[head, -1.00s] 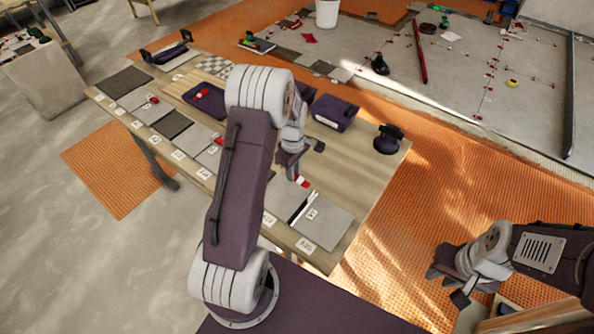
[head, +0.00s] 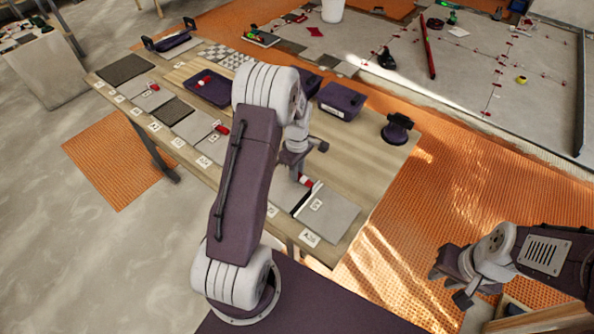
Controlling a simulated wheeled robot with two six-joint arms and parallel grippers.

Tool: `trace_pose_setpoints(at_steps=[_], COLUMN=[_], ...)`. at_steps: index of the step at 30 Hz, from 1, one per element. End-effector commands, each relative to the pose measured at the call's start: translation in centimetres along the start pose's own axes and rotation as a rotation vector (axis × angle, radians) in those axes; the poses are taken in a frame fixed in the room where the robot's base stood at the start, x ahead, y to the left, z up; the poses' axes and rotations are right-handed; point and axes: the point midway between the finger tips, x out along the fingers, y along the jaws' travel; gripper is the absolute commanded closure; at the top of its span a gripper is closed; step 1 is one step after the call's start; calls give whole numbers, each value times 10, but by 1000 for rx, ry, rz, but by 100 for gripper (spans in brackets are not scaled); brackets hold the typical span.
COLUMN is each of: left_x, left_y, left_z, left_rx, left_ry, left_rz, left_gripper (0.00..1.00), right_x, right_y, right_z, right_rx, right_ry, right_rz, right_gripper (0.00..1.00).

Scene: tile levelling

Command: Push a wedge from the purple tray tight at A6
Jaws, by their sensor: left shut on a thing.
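My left gripper (head: 298,172) is shut on a red wedge (head: 306,181), low over the table's near right part. The wedge is at the far end of a narrow white-edged gap (head: 307,198) between two grey tiles; I cannot tell whether it touches them. My arm hides part of the tile row. The purple tray (head: 222,101), with red and white wedges (head: 205,81) in it, lies behind my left arm. Small white labels line the row, but I cannot read which is A6. My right gripper (head: 452,286) is open and empty, off the table at the lower right.
A purple box (head: 340,101) and a dark suction lifter (head: 397,128) stand on the table's right part. Other red wedges (head: 222,128) sit at joints along the tile row. Another purple carrier (head: 173,40) stands at the back. Bare wood (head: 345,150) lies right of my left gripper.

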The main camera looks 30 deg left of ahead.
Motion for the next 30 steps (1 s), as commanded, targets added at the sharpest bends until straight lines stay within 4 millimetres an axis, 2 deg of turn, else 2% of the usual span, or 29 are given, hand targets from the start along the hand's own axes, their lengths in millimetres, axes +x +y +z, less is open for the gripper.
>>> trace_pose_setpoints(at_steps=[16,30], left_x=[1,1], left_y=[0,0], left_z=[1,18], left_rx=[0,0], left_ry=[0,0], left_rz=[0,0], left_gripper=[100,100], right_x=[-3,-6], right_y=[0,0], right_z=[0,-1], right_rx=[0,0], right_ry=[0,0], right_rz=[0,0], right_gripper=[75,75])
